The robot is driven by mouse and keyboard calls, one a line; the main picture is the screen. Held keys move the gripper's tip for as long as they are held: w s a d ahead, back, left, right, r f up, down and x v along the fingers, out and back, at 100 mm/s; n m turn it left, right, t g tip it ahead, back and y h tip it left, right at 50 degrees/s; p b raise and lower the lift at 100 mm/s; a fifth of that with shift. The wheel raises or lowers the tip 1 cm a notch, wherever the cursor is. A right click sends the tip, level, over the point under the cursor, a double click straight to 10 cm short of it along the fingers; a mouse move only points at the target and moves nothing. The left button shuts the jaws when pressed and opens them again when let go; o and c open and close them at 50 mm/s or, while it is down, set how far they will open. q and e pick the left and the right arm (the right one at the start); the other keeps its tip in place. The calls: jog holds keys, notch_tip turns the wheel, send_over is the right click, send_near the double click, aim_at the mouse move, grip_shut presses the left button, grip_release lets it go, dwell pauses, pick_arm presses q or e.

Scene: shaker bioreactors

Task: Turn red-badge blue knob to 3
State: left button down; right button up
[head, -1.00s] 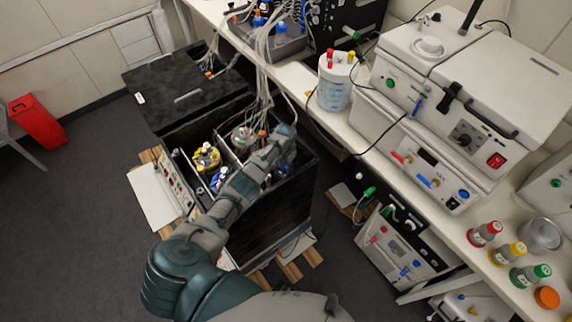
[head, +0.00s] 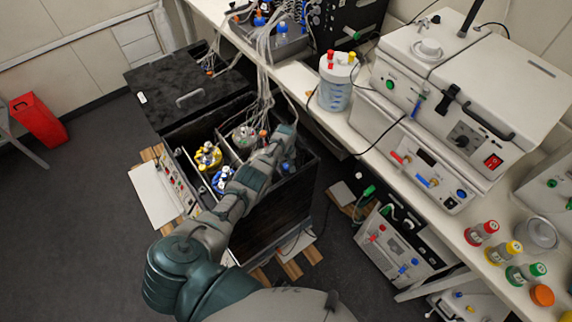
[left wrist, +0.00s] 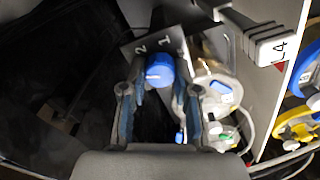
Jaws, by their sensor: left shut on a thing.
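The blue knob (left wrist: 159,70) shows in the left wrist view with a pale pointer line on its face. It stands in front of a dark plate (left wrist: 143,44) marked with a 2 and a 1; further marks are cut off by other parts. My left gripper (left wrist: 158,92) has a finger on each side of the knob and is shut on it. In the head view the left gripper (head: 284,142) reaches into the right side of the open dark box, and the knob is hidden there.
The open dark box (head: 268,222) holds vessels with a yellow ring (head: 208,156) and a blue ring (head: 223,180). Cables hang into it from above. A white bench (head: 420,195) with instruments and bottles runs along the right.

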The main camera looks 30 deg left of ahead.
aim_at(286, 165)
pick_arm(q)
jog(key=n, duration=0.4)
jog(key=shift+s+d+f+n, duration=0.15)
jog(key=shift+s+f+n, duration=0.05)
jog(key=shift+s+n, duration=0.1)
dwell(0.5)
jog(key=c, duration=0.9)
grip_release()
jog(key=shift+o, duration=0.2)
jog(key=shift+w, duration=0.2)
jog(key=shift+w+r, duration=0.15)
jog(key=shift+r, duration=0.35)
notch_tip(286, 165, up, 11)
jog(key=shift+f, duration=0.1)
